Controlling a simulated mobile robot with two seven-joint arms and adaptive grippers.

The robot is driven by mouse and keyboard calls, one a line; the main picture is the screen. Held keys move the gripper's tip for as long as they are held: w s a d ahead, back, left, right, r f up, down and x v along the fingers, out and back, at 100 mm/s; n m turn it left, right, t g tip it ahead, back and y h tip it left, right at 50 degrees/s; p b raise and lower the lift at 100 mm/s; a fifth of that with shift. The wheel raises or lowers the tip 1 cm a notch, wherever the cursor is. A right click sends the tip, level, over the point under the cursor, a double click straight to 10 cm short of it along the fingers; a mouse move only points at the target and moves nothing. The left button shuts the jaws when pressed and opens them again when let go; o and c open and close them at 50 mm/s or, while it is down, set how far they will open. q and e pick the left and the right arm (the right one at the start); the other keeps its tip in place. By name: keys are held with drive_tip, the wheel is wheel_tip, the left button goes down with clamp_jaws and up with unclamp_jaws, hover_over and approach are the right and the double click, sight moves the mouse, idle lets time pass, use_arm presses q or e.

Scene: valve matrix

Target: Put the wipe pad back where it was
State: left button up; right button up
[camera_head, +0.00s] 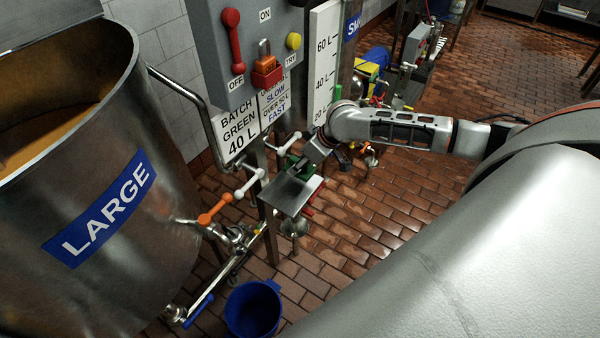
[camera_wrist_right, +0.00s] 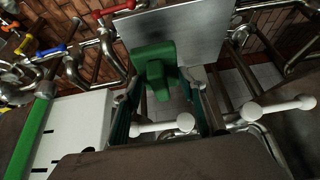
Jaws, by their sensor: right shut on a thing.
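The wipe pad appears to be a flat grey plate (camera_head: 289,192) with a green grip; in the right wrist view the green grip (camera_wrist_right: 155,65) stands against the grey plate (camera_wrist_right: 185,32). My right gripper (camera_head: 309,163) comes in from the right and is shut on the green grip, holding the pad in the air beside the posts under the grey switch box. The two fingers (camera_wrist_right: 165,100) show in the right wrist view, one on each side of the grip. The plate hides part of the pipework behind it. My left gripper is not in view.
The large steel tank (camera_head: 95,190) stands at left. The switch box (camera_head: 250,50) hangs on posts above pipes with white and orange valve handles (camera_head: 215,210). A blue bucket (camera_head: 253,308) stands on the brick floor. The level gauge (camera_head: 322,65) is close behind my gripper. Floor at right is open.

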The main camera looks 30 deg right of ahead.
sight(301, 172)
wheel_tip(301, 172, down, 4)
drive_tip(key=shift+f+b, duration=0.15)
drive_tip(key=shift+b, duration=0.4)
drive_tip(key=shift+w+d+f, duration=0.1)
drive_tip(key=shift+w+f, duration=0.05)
drive_tip(key=shift+f, duration=0.1)
drive_tip(key=shift+r, duration=0.15)
drive_tip(key=o, duration=1)
